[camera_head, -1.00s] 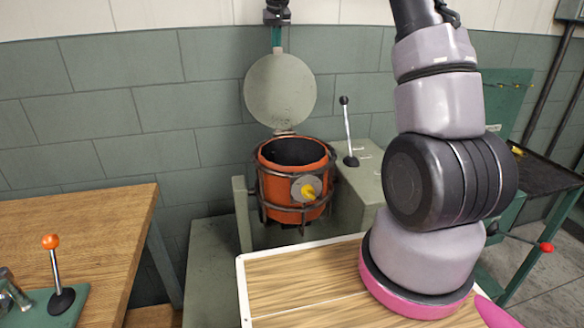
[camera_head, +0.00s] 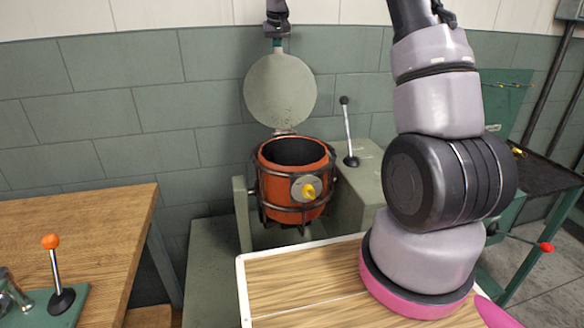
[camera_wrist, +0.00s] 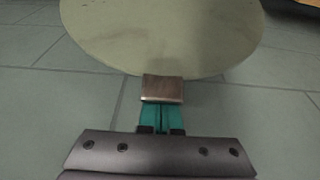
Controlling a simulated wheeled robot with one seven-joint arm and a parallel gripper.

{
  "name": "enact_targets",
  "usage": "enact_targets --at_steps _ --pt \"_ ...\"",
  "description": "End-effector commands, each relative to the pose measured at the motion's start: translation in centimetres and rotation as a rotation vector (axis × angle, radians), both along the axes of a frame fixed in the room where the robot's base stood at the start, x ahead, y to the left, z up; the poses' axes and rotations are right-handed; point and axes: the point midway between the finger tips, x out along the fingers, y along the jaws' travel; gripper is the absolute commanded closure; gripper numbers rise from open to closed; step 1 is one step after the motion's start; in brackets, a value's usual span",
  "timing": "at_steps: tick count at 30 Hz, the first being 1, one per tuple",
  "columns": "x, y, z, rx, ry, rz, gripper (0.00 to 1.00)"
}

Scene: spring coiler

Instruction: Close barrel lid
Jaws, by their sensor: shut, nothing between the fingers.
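The round grey-beige lid (camera_head: 280,90) stands upright, open, above the back rim of the orange barrel (camera_head: 275,187). The barrel's dark mouth is uncovered, and a yellow-centred fitting is on its front. My gripper (camera_head: 277,44) is at the lid's top edge, its green fingers shut and empty. In the wrist view, the lid's face (camera_wrist: 160,35) fills the top, and my shut green fingers (camera_wrist: 162,118) point at its near edge. A brownish block (camera_wrist: 162,88) sits at the fingertips, overlapping that edge. I cannot tell whether the fingers touch the lid.
A grey box with a black-knobbed lever (camera_head: 348,130) stands right of the barrel. A wooden table (camera_head: 90,235) with an orange-knobbed lever (camera_head: 55,270) is at left. A white-edged wooden board (camera_head: 300,285) lies in front. The tiled wall is close behind the lid.

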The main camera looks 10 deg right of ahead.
Motion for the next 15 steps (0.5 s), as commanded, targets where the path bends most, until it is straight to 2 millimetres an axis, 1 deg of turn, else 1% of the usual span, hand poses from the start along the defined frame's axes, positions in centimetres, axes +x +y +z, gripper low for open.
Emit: enact_targets --at_steps 8,15 --pt "-0.1 0.0 0.1 0.0 0.0 0.0 1.0" --pt "-1.8 0.0 0.7 -0.001 -0.001 0.001 1.0"
